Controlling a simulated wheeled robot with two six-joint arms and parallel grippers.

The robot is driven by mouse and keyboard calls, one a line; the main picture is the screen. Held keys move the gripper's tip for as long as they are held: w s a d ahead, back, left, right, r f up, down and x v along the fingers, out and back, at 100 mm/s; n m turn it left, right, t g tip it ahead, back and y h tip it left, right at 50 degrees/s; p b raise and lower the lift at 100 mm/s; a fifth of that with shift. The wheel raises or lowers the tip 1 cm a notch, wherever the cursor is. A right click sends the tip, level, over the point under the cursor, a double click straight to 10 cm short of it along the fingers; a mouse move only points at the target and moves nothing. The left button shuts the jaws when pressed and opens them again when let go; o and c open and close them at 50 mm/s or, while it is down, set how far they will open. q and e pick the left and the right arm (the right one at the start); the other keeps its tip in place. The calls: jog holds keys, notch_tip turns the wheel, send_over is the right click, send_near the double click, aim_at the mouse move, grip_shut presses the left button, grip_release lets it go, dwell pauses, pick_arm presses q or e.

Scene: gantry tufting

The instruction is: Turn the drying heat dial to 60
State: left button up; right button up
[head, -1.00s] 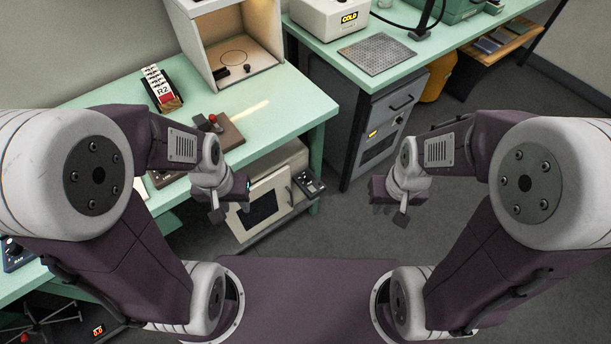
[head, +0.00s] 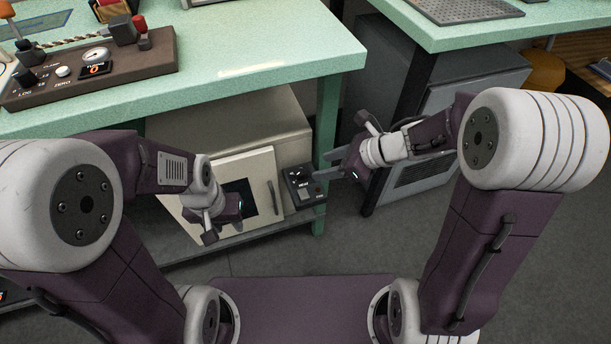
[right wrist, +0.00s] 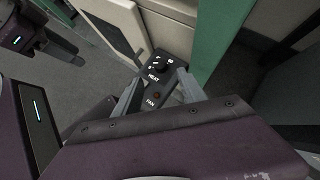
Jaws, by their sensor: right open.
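The heat dial (right wrist: 162,63) is a small black knob on a dark control panel (head: 303,186) at the right side of the cream oven (head: 200,140) under the green bench. In the right wrist view the panel reads HEAT by the dial and FAN by a red button (right wrist: 157,96). My right gripper (head: 325,171) is open, its fingers pointing left toward the panel; in the right wrist view (right wrist: 155,85) the panel shows between the fingers, and they hold nothing. The dial's exact setting is too small to tell. My left gripper (head: 213,232) hangs in front of the oven door; its jaws are unclear.
The green bench (head: 240,55) overhangs the oven, with a bench leg (head: 327,130) just right of the panel. The oven door (head: 245,195) has a vertical handle (head: 274,197). A grey cabinet (head: 420,110) stands at right. Floor between them is free.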

aim_at(301, 172)
jog(key=b+x, duration=0.4)
jog(key=x, duration=0.3)
jog(key=shift+w+a+f, duration=0.1)
jog(key=shift+a+f, duration=0.1)
jog(key=shift+f, duration=0.1)
jog(key=shift+w+a+f+b, duration=0.25)
jog(key=shift+a+f+b, duration=0.05)
jog(key=shift+a+b, duration=0.15)
grip_shut()
